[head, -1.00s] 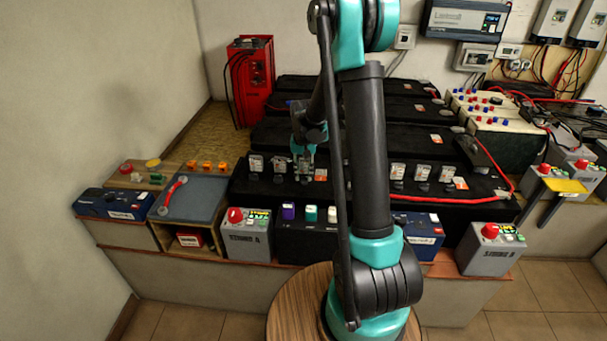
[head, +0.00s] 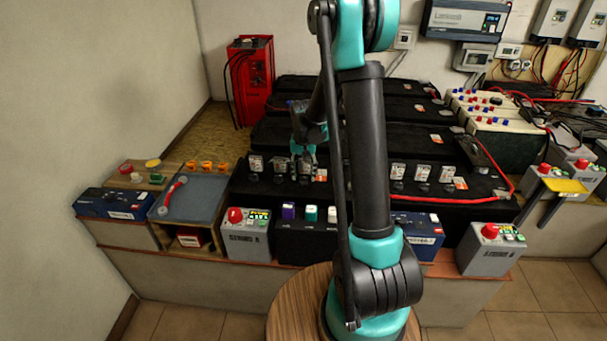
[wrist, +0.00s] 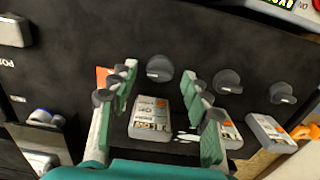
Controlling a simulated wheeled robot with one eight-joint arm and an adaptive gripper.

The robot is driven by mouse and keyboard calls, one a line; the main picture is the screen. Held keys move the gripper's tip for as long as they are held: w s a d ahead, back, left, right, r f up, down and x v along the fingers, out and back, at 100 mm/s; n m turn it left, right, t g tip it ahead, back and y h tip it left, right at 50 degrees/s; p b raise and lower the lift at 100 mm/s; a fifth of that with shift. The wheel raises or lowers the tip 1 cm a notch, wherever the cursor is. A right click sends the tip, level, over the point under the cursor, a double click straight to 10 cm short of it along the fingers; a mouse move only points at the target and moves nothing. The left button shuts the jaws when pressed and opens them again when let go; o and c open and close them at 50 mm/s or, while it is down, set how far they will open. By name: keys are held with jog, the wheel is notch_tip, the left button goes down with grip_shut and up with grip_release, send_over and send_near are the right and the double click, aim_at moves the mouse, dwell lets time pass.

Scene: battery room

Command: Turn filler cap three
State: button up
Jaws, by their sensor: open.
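A long black battery (head: 345,185) carries a row of dark round filler caps, each with a pale tag behind it. In the wrist view three caps show: one at the right (wrist: 282,93), one in the middle (wrist: 227,81), and the third from that end, filler cap three (wrist: 160,68). My gripper (wrist: 160,88) is open, its green fingers spread either side of the third cap's pale tag (wrist: 150,118). That cap lies just beyond the fingertips, between their lines; contact is not visible. In the head view my gripper (head: 303,165) is low over the battery and hides the cap.
More tagged caps (head: 422,172) stand to the right, behind my arm. A red cable (head: 420,200) runs along the battery's front right. A red charger (head: 250,80) stands behind.

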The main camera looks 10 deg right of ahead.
notch_tip(320, 180, up, 12)
dwell(0.6)
jog(key=s+d+f+n+t, duration=0.1)
jog(key=s+d+f+t, duration=0.1)
jog(key=s, duration=1.1)
jog(key=s+d+f+n+t, duration=0.2)
jog(key=s+f, duration=0.2)
jog(key=s, duration=0.8)
jog(key=shift+s+d, duration=0.15)
jog(key=shift+s, duration=0.2)
